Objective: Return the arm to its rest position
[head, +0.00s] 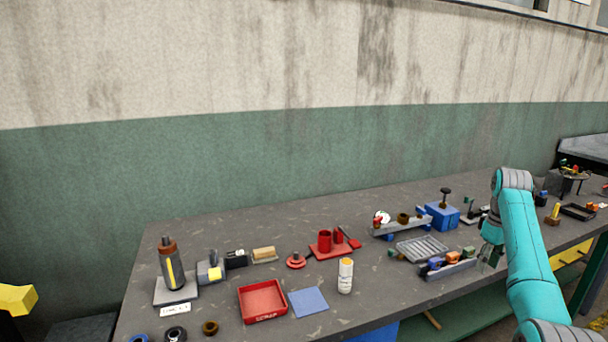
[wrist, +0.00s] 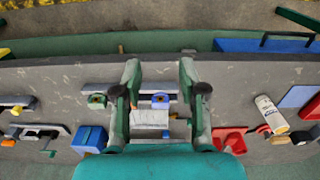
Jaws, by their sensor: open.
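My teal arm (head: 524,245) reaches in from the lower right in the head view. My gripper (head: 488,256) hangs at its end above the right part of the grey workbench (head: 225,235). In the wrist view my gripper (wrist: 160,90) has its two dark green fingers apart, with nothing held between them. Beyond the fingers lie a grey ribbed tray (wrist: 150,118) and a rack holding small coloured parts. I cannot tell the exact height of the fingertips above the bench.
Near the gripper are the rack of small parts (head: 450,269), the ribbed tray (head: 421,248) and a blue box (head: 442,216). Further left stand a white bottle (head: 345,277), a red tray (head: 262,301) and a dark bottle (head: 171,266). The wall (head: 250,165) rises behind.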

